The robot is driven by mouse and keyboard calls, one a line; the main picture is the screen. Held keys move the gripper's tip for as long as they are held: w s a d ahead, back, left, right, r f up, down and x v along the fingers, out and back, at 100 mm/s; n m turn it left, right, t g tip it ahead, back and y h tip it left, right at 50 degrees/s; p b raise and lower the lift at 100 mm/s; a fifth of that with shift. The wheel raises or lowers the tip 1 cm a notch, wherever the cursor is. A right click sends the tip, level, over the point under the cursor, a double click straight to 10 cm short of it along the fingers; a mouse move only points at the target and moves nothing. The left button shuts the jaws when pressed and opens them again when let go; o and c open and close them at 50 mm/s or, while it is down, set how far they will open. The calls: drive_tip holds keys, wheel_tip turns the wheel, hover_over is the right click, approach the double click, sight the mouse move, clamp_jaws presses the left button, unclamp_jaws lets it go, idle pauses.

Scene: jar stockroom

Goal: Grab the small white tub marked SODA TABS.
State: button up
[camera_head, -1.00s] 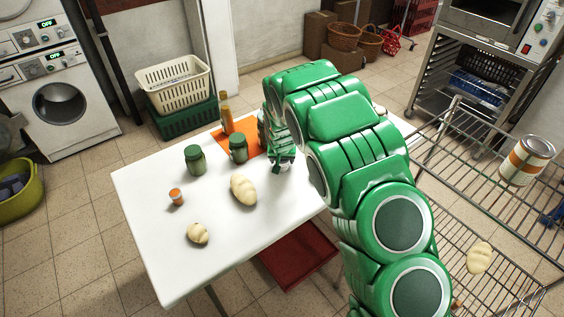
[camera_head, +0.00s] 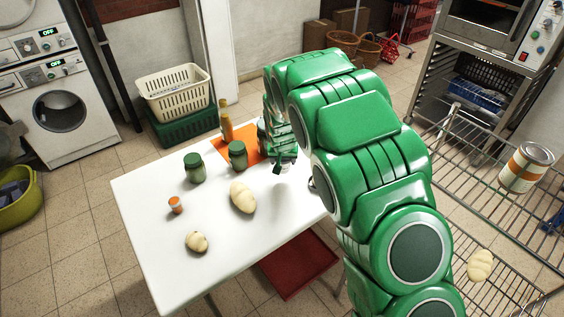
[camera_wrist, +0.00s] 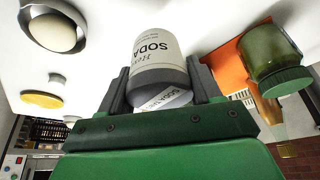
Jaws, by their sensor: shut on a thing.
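The small white tub (camera_wrist: 158,45) is in the wrist view, with "SODA" on its label upside down in the picture. It has a grey lid (camera_wrist: 160,79), and more print shows on the lid's top. My gripper (camera_wrist: 160,88) has one finger on each side of the tub near the lid and is shut on it. In the head view my gripper (camera_head: 282,150) is over the right part of the white table (camera_head: 225,235). My fingers and arm mostly hide the tub there. I cannot tell clearly how far it is above the table.
A green jar (camera_head: 238,155) and a mustard-coloured bottle (camera_head: 226,120) stand by the orange mat (camera_head: 248,137), left of my gripper.

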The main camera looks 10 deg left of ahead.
drive_tip(key=s+r, duration=0.1)
drive_tip(key=s+d+r, duration=0.1)
drive_tip(key=r, duration=0.1)
drive_tip(key=shift+s, duration=0.25)
drive_tip(key=s+d+r, duration=0.3)
drive_tip(key=s, duration=0.5)
drive_tip(key=shift+r, duration=0.35)
